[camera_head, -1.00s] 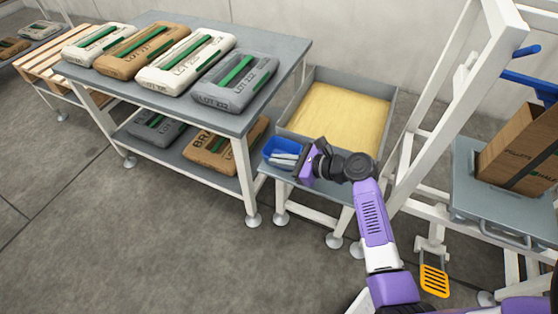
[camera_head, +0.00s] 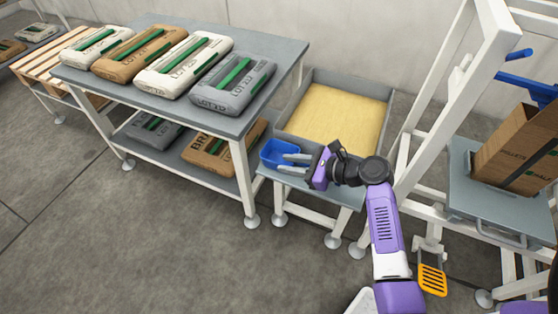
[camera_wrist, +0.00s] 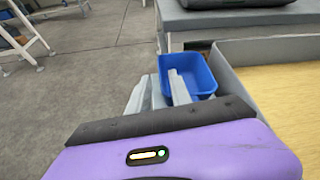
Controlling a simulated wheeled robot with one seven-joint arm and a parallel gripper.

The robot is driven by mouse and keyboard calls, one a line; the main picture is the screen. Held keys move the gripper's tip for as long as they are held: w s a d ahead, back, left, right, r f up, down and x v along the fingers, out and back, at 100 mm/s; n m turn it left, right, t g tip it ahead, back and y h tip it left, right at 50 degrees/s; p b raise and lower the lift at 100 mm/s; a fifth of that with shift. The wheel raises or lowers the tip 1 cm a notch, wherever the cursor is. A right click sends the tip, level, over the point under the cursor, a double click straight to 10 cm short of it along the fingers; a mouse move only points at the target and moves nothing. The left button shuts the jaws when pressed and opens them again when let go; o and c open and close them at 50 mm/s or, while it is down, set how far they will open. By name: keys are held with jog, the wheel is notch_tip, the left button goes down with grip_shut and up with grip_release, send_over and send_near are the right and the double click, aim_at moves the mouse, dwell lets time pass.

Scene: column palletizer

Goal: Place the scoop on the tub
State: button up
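The blue open-topped scoop (camera_head: 271,150) rests on the grey stand top in front of the tub, at its left corner. It also shows in the wrist view (camera_wrist: 201,72), close beside the tub's wall; its handle cannot be made out. The tub (camera_head: 358,82) is a shallow grey box filled with yellow material; its edge shows in the wrist view (camera_wrist: 240,84). My gripper (camera_head: 281,162) is open, its two grey fingers apart and pointing at the scoop's near right side. In the wrist view one finger overlaps the scoop; whether it touches is unclear.
A grey table (camera_head: 140,98) with several sacks stands left of the tub, with more sacks on its lower shelf. A white frame (camera_head: 440,100) and a brown bag (camera_head: 515,145) on a grey platform stand to the right. The front floor is clear.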

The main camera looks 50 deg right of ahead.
jog(key=v, duration=0.8)
jog(key=s+a+f+n+g+h, duration=0.1)
jog(key=s+a+f+n, duration=0.1)
jog(key=a+f, duration=0.15)
jog(key=s+a+f+n+h, duration=0.1)
jog(key=s+a+f+n, duration=0.15)
jog(key=a, duration=0.25)
jog(key=s+a+f+n+g+h, duration=0.1)
jog(key=s+a+n+h, duration=0.2)
jog(key=s+a+n, duration=0.35)
jog(key=s+a+r+n+t, duration=0.2)
jog(key=s+r+n, duration=0.3)
jog(key=r+n, duration=0.3)
jog(key=s+a+r+n+t+y, duration=0.1)
jog(key=s+a+r+n, duration=0.3)
jog(key=r+n, duration=0.5)
jog(key=s+n+t+p, duration=0.1)
jog(key=s+n, duration=0.1)
jog(key=shift+s+r+n, duration=0.15)
jog(key=shift+r+n, duration=0.15)
jog(key=shift+n, duration=0.1)
jog(key=shift+r, duration=0.15)
notch_tip(320, 180, up, 5)
jog(key=p, duration=0.5)
jog(key=shift+r, duration=0.1)
